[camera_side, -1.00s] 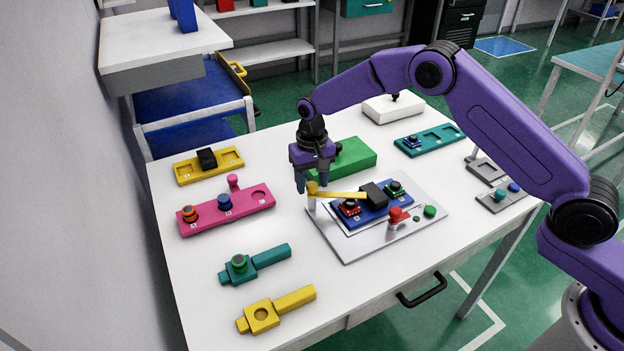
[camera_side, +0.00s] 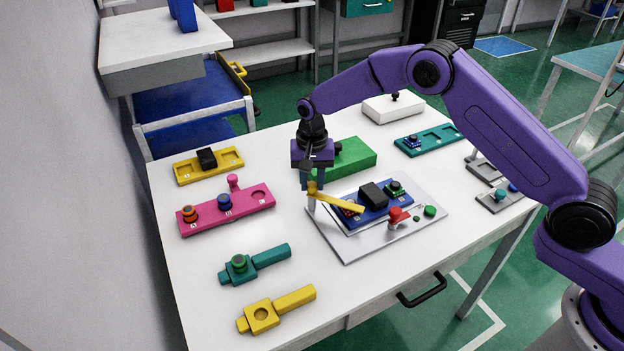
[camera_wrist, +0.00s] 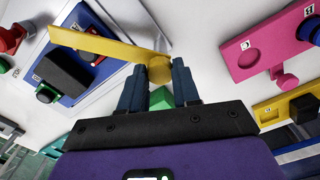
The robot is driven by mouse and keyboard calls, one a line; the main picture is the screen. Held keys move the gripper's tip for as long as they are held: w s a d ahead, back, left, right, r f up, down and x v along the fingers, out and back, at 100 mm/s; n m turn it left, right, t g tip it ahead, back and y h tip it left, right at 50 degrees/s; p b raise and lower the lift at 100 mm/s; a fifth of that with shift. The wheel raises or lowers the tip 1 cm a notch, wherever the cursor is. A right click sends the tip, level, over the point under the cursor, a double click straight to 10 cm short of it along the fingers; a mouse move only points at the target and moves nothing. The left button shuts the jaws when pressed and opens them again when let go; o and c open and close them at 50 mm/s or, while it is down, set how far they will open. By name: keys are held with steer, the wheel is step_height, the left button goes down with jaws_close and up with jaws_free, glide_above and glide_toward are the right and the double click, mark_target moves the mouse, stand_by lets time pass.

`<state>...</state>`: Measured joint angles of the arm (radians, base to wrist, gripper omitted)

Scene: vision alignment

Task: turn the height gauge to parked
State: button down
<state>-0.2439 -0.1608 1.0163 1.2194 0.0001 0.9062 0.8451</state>
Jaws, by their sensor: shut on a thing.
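The height gauge (camera_side: 338,202) is a yellow bar on a short post at the left corner of the grey plate (camera_side: 345,255). Its bar points right and toward the front edge, over the near left part of the blue fixture (camera_side: 365,217). In the wrist view the gauge (camera_wrist: 100,45) has a round yellow knob at its pivot end. My gripper (camera_side: 313,186) is above the post, pointing down. In the wrist view my gripper (camera_wrist: 158,88) has its two fingers shut on that knob. The fingers partly hide the knob in the side view.
A black block (camera_side: 373,194) sits on the blue fixture. A red clamp-like part (camera_side: 397,215) and green button (camera_side: 430,211) are to its right. A green block (camera_side: 350,158) stands close behind my gripper. A pink tray (camera_side: 250,203) lies left. Bare table shows in front.

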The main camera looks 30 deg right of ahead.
steer(key=m, duration=0.3)
steer(key=shift+m, duration=2.2)
steer(key=c, duration=0.8)
jaws_free()
steer(key=shift+r, duration=0.15)
step_height(320, 180, up, 17)
steer(key=shift+r, duration=0.1)
